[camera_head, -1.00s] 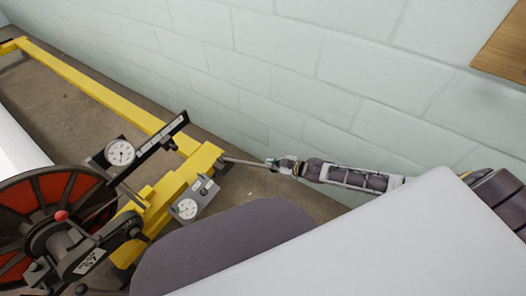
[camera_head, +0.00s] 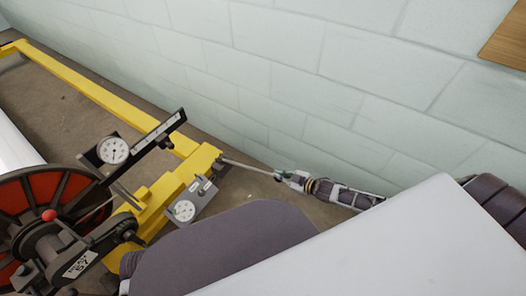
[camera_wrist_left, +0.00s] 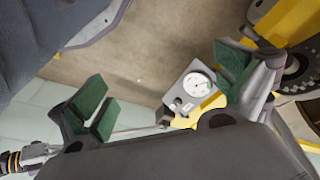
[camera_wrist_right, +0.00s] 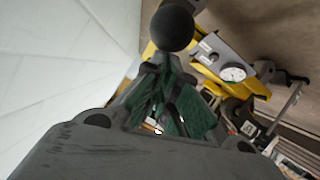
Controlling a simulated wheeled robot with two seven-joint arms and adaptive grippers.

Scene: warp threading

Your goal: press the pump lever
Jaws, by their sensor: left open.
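The pump (camera_head: 192,203) is a grey block with a round white gauge, mounted beside the yellow frame. Its thin grey lever (camera_head: 245,166) runs out to the right from the frame's end. In the head view my right gripper (camera_head: 284,177) is at the lever's far end. The right wrist view shows a black ball knob (camera_wrist_right: 172,27) just beyond the fingertips. The fingers, with green pads, are close together; whether they touch the knob is unclear. My left gripper (camera_wrist_left: 163,90) is open and empty, with the pump gauge (camera_wrist_left: 196,84) seen between its fingers. It is hidden in the head view.
The yellow frame (camera_head: 95,95) runs along the pale block wall (camera_head: 280,70). A dial gauge on a bracket (camera_head: 113,150) and a red-and-black wheel (camera_head: 50,205) stand at left. A wooden panel (camera_head: 507,38) is at upper right. Bare floor (camera_head: 60,105) lies inside the frame.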

